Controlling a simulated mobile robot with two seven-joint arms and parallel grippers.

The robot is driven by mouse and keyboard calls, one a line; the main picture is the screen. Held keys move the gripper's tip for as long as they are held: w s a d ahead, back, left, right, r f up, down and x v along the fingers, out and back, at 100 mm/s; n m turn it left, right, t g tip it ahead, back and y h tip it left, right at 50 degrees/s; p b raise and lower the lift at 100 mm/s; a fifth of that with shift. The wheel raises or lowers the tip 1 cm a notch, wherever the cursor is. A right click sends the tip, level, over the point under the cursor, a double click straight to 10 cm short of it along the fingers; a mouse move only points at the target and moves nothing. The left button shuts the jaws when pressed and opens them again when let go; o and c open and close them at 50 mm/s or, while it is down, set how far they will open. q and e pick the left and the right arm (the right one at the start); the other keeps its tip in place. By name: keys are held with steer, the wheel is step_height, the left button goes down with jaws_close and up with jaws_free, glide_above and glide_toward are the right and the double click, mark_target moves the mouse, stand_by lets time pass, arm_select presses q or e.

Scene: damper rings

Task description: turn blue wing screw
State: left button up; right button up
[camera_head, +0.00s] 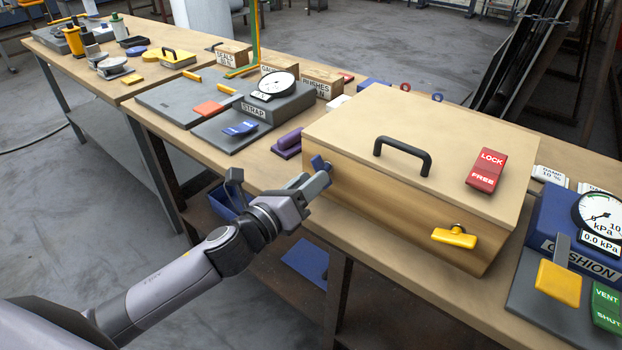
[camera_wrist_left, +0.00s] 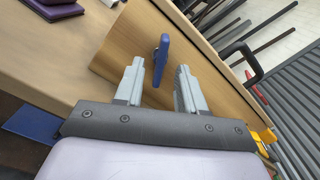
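The blue wing screw (camera_head: 319,162) is on the left end face of the large wooden box (camera_head: 390,197). In the left wrist view the blue wing (camera_wrist_left: 160,58) stands out from the wood, edge-on to me. My left gripper (camera_head: 313,182) is at that face; its two grey fingers (camera_wrist_left: 159,78) are apart, one on each side of the blue wing. The wing's near end reaches between the fingertips, with a gap visible on both sides. The finger partly hides the wing in the head view. My right gripper is in neither view.
The box lid has a black handle (camera_head: 403,152) and a red LOCK/FREE switch (camera_head: 487,170); a yellow handle (camera_head: 454,236) is on its front. A purple block (camera_head: 288,143) lies left of the box. The CUSHION gauge unit (camera_head: 575,235) stands at the right.

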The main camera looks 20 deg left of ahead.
arm_select(q)
steer(key=shift+s, duration=0.25)
steer(key=v, duration=0.6)
stand_by(0.5)
